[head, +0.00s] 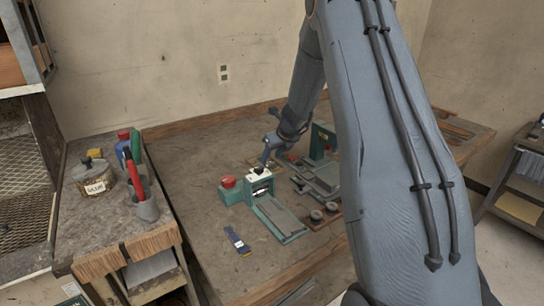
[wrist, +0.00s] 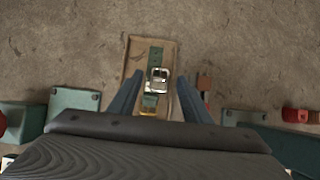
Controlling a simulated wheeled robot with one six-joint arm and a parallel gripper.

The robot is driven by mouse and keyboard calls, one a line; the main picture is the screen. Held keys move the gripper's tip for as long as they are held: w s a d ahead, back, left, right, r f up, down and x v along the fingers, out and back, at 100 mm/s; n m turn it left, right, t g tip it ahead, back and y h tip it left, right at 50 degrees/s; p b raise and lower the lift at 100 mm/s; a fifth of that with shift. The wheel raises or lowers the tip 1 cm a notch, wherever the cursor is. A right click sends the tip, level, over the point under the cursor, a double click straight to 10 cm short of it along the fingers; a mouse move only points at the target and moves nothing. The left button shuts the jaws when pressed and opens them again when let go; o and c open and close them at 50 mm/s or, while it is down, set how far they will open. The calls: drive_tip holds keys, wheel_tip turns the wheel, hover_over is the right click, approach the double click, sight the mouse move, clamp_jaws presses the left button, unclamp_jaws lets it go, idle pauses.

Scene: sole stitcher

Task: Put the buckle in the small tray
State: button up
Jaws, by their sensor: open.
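A silver buckle (wrist: 158,76) with a dark centre shows in the wrist view, between and below my open fingers. It appears to lie in a shallow brown tray (wrist: 131,53); I cannot tell whether this is the small tray. A green piece (wrist: 155,55) and a yellowish piece (wrist: 149,103) lie on either side of the buckle. My gripper (wrist: 159,82) is open over the tray, with one blue finger on each side and nothing gripped. In the head view, my gripper (head: 265,160) points down behind a teal machine. The buckle cannot be made out there.
A teal press with a red knob (head: 228,182) and a long teal fixture (head: 280,219) stand close to my gripper. A glue pot (head: 94,176) stands on the left side table. The bench's front left is mostly clear.

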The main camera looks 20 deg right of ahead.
drive_tip(key=shift+r, duration=0.35)
drive_tip(key=v, duration=1.2)
drive_tip(key=shift+r, duration=0.2)
